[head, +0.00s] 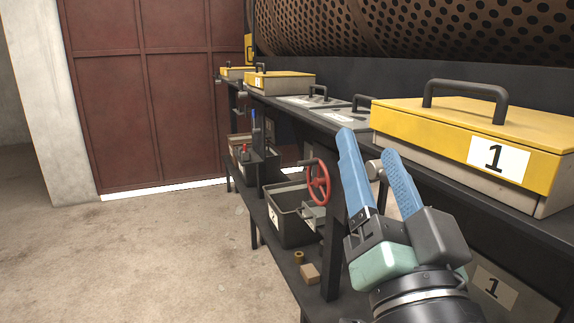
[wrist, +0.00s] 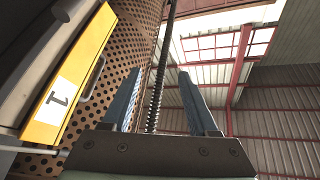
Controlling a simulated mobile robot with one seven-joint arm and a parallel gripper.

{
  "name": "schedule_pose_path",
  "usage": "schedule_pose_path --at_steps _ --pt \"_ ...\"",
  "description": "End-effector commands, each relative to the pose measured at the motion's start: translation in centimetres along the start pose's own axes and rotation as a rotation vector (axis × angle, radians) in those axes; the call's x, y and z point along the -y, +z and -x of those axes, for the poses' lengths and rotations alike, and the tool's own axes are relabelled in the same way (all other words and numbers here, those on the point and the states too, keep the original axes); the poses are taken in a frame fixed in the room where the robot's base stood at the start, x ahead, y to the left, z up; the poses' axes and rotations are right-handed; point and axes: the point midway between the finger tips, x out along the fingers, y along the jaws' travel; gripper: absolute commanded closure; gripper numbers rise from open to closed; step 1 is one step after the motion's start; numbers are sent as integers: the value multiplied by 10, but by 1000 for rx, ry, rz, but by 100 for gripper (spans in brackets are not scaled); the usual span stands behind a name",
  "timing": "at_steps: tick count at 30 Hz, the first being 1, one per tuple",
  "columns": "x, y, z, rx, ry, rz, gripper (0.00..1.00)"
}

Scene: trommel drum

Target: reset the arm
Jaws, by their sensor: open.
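My gripper (head: 368,148) is at the right of the head view, with its two blue fingers pointing up and apart. Nothing is between them. It stands in front of the bench edge, just left of the yellow-lidded box marked 1 (head: 460,130). In the wrist view my gripper (wrist: 158,90) also shows open and empty, its fingers pointing toward the roof. The yellow lid (wrist: 75,75) with its number label is at the left of that view.
A long dark bench (head: 345,128) carries several lidded boxes. A perforated drum (head: 440,28) is behind. The concrete floor (head: 170,255) at left is clear, before a red door (head: 150,100).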

Motion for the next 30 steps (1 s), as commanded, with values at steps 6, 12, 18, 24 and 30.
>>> schedule_pose_path --at_steps 6,12,18,24,30 --pt "115 -60 0 -262 -86 354 40" --pt "164 -116 -3 -380 -77 479 40" --pt "184 -157 -25 -377 -77 476 40" --pt "204 -196 -45 -375 -77 475 40" --pt "210 -208 -52 -374 -77 474 40"
